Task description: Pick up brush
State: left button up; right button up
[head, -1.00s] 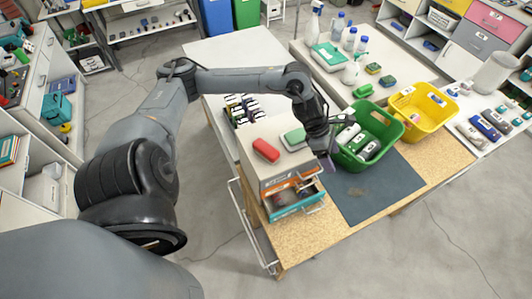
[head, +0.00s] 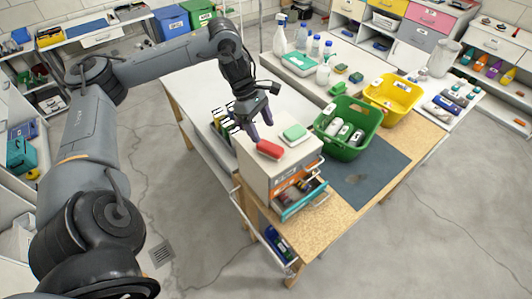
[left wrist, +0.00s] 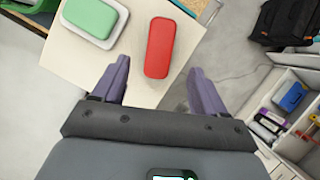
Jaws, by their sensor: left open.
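A red rounded block (head: 269,149) lies on the small drawer cabinet (head: 258,173); it also shows in the left wrist view (left wrist: 159,47). A green-topped, white-based block (head: 294,132) lies beside it, and it shows at the upper left of the left wrist view (left wrist: 92,18). I cannot tell which of these, if either, is the brush; no bristles are clear. My left gripper (head: 260,131) is open and empty, above the cabinet top near the red block. In the left wrist view its fingers (left wrist: 158,68) point toward the red block, which lies beyond the fingertips.
The cabinet has an open teal drawer (head: 302,201) with small items inside. A green basket (head: 359,149) holding several bottles and a yellow basket (head: 394,102) stand to the right. A dark mat (head: 369,181) lies on the table. Bottles stand behind on a white table.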

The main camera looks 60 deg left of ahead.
aim_at(269, 145)
pick_arm(q)
jog(key=x, duration=0.2)
jog(key=shift+w+d+f, duration=0.1)
jog(key=shift+w+f, duration=0.05)
jog(key=shift+f, duration=0.1)
jog(key=shift+p+x, duration=1.25)
jog(key=shift+x, duration=1.1)
jog(key=shift+f, duration=0.35)
jog(key=c, duration=1.2)
jog(key=shift+o, duration=0.2)
